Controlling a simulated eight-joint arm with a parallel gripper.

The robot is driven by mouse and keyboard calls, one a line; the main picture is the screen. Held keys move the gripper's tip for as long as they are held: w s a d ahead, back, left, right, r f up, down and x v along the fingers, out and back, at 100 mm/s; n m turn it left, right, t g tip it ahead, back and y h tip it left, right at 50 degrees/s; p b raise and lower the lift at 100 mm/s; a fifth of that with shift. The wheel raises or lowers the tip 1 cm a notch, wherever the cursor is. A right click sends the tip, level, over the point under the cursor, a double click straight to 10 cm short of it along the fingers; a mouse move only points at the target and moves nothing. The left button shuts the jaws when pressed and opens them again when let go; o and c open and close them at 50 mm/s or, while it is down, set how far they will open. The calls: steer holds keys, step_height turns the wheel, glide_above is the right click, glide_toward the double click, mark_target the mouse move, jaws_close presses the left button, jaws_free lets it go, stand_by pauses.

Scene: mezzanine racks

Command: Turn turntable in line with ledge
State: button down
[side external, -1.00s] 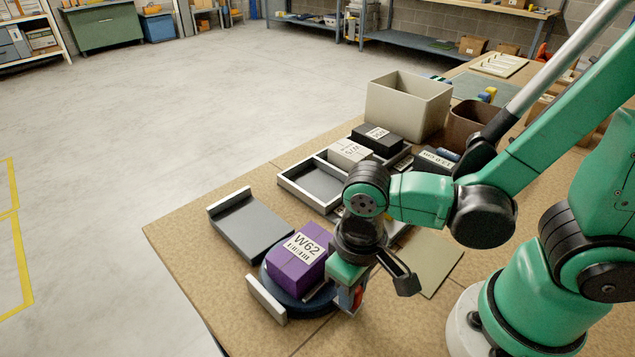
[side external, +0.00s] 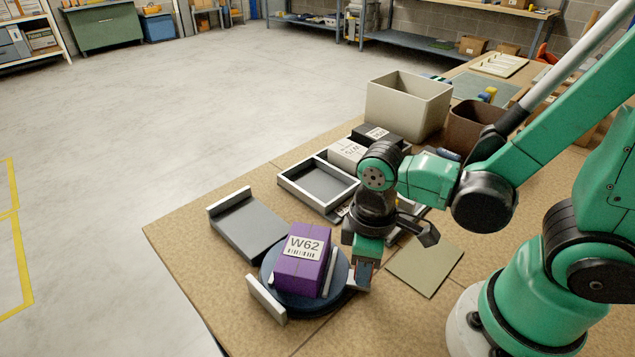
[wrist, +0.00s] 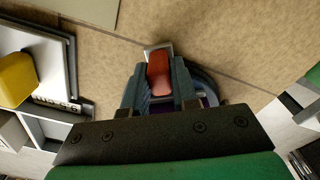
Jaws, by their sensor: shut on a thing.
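The turntable (side external: 347,283) is a dark blue round disc near the table's front edge in the side view. A purple box (side external: 298,272) labelled W62 sits on it, beside a thin pale rail (side external: 330,272). The ledge (side external: 248,229) is a flat grey plate with a white end lip, just beyond the turntable to the upper left. My gripper (side external: 363,277) is at the turntable's right rim. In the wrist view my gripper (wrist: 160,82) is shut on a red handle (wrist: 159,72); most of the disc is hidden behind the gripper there.
A white bar (side external: 267,298) stands at the turntable's front left. Divided trays (side external: 318,184) with labelled boxes lie behind, with a beige bin (side external: 408,105) and a brown bin (side external: 476,125) farther back. A flat olive sheet (side external: 425,264) lies to the right.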

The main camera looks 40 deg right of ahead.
steer(key=shift+w+d+n, duration=0.4)
steer(key=shift+d+n, duration=0.05)
steer(key=shift+n, duration=0.3)
steer(key=shift+w+d+n, duration=0.35)
steer(key=shift+d+n, duration=0.05)
steer(key=shift+n, duration=0.35)
steer(key=shift+w+d+n, duration=0.35)
steer(key=shift+w+n, duration=0.1)
steer(key=shift+n, duration=0.25)
steer(key=shift+w+d+n, duration=0.3)
steer(key=shift+w+n, duration=0.1)
steer(key=shift+n, duration=0.3)
steer(key=shift+w+d+n, duration=0.25)
steer(key=shift+w+n, duration=0.35)
steer(key=shift+n, duration=0.25)
steer(key=shift+w+d+n, duration=0.2)
steer(key=shift+w+n, duration=0.35)
steer(key=shift+n, duration=0.3)
steer(key=shift+w+d+n, duration=0.1)
steer(key=shift+w+n, duration=0.8)
steer(key=shift+n, duration=0.3)
steer(key=shift+w, duration=0.2)
steer(key=c, duration=0.7)
jaws_free()
steer(key=shift+r, duration=0.1)
steer(key=shift+r, duration=2.75)
